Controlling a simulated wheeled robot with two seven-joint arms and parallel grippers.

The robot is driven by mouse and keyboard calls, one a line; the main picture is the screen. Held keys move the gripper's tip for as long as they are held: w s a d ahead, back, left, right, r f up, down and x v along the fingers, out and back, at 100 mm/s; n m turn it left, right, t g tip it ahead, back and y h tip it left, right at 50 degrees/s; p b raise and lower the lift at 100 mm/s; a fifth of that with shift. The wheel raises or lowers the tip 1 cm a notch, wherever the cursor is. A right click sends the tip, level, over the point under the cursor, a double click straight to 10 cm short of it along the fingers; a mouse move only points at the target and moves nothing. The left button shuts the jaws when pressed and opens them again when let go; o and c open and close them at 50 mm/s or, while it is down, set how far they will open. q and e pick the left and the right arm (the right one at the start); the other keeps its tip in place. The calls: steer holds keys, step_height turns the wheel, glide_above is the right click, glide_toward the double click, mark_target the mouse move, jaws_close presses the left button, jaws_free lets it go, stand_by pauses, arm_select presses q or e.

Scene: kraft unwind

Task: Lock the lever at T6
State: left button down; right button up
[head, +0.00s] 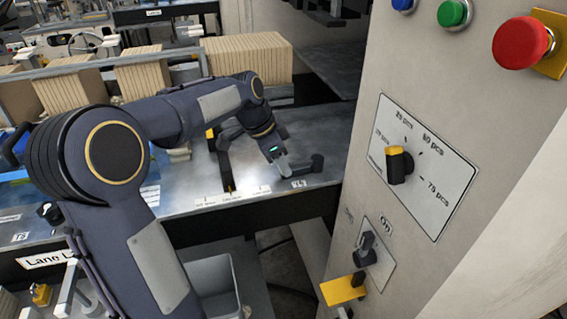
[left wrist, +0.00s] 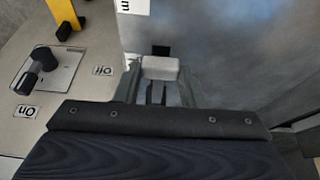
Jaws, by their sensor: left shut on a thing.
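A dark lever (head: 308,166) sits on the metal table top beside a small white label (head: 299,184), which is too small to read surely. My left gripper (head: 281,168) reaches down over the table and its fingers are at the left end of this lever. In the left wrist view the fingers of my left gripper (left wrist: 160,82) are close together, with a pale grey block (left wrist: 160,68) at their tips and dark parts between them. The gripper is shut on the lever, whose gripped part is mostly hidden. My right gripper is not in view.
A grey control panel (head: 365,75) stands close on the right, with a yellow-black dial (head: 399,165), a red button (head: 523,43) and an On/Off switch (head: 367,248). Stacked brown boards (head: 247,57) stand behind my arm. A grey bin (head: 213,280) is below the table edge.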

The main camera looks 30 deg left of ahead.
arm_select(q)
steer(key=shift+w+a+m, duration=0.15)
steer(key=shift+m, duration=0.15)
steer(key=c, duration=0.9)
jaws_free()
steer(key=shift+r, duration=0.1)
steer(key=v, duration=0.7)
steer(key=shift+a+r, duration=0.15)
steer(key=shift+r, duration=0.2)
steer(key=s+d+f+n, duration=0.3)
steer(key=s+d+f, duration=0.1)
steer(key=s, duration=0.3)
steer(key=s+d+f+n+t, duration=0.1)
steer(key=s+d+f+n, duration=0.2)
steer(key=s+d, duration=0.2)
steer(key=s+d+f+n+t, duration=0.1)
steer(key=s+d+f+n, duration=0.3)
steer(key=s, duration=0.6)
steer(key=shift+s+d+f+h, duration=0.2)
steer(key=shift+d+f+h, duration=0.1)
steer(key=shift+d+h, duration=0.1)
steer(key=shift+s+d+f, duration=0.1)
steer(key=shift+s+f, duration=0.05)
steer(key=shift+f, duration=0.1)
steer(key=shift+c, duration=0.2)
